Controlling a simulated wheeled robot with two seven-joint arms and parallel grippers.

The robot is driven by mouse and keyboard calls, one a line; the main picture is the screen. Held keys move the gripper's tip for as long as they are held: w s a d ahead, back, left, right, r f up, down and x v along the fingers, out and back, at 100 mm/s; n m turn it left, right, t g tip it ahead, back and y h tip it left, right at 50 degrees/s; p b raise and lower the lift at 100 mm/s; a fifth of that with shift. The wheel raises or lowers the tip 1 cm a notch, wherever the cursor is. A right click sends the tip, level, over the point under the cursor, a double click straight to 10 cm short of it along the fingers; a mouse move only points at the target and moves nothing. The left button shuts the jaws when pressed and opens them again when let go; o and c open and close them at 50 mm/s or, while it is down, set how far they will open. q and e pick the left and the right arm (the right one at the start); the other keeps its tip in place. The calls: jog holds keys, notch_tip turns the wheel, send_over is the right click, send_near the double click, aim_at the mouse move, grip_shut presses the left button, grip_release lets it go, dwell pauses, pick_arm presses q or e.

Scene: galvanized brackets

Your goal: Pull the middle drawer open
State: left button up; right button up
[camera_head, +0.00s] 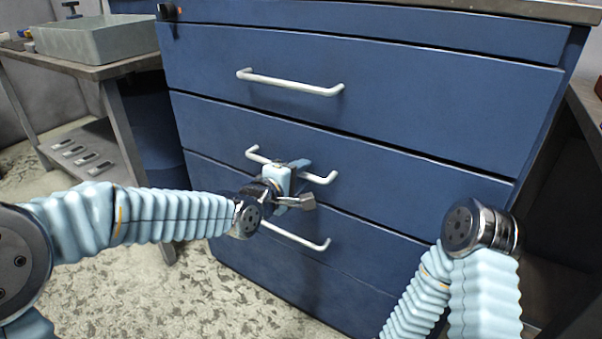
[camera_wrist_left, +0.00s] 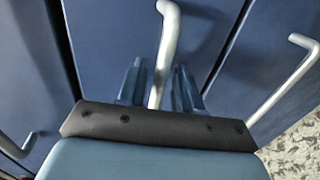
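The middle drawer (camera_head: 385,190) is a blue front in a blue cabinet and looks flush with the fronts around it. Its pale bar handle (camera_head: 262,156) is partly hidden behind my left gripper (camera_head: 298,182). In the left wrist view the same handle (camera_wrist_left: 169,22) runs down between the two blue fingers of my left gripper (camera_wrist_left: 160,80). A gap shows on each side of the bar, so the gripper is open around it. My right arm (camera_head: 480,230) shows at the lower right; its gripper is out of view.
The upper drawer handle (camera_head: 290,83) and the lower drawer handle (camera_head: 297,237) lie above and below. A workbench (camera_head: 110,68) with a grey box (camera_head: 98,40) stands at the left. Speckled floor (camera_head: 200,290) is clear in front of the cabinet.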

pick_arm(q)
jog(key=shift+w+d, duration=0.2)
jog(key=shift+w, duration=0.05)
jog(key=shift+f, duration=0.1)
grip_shut()
jog(key=shift+a, duration=0.1)
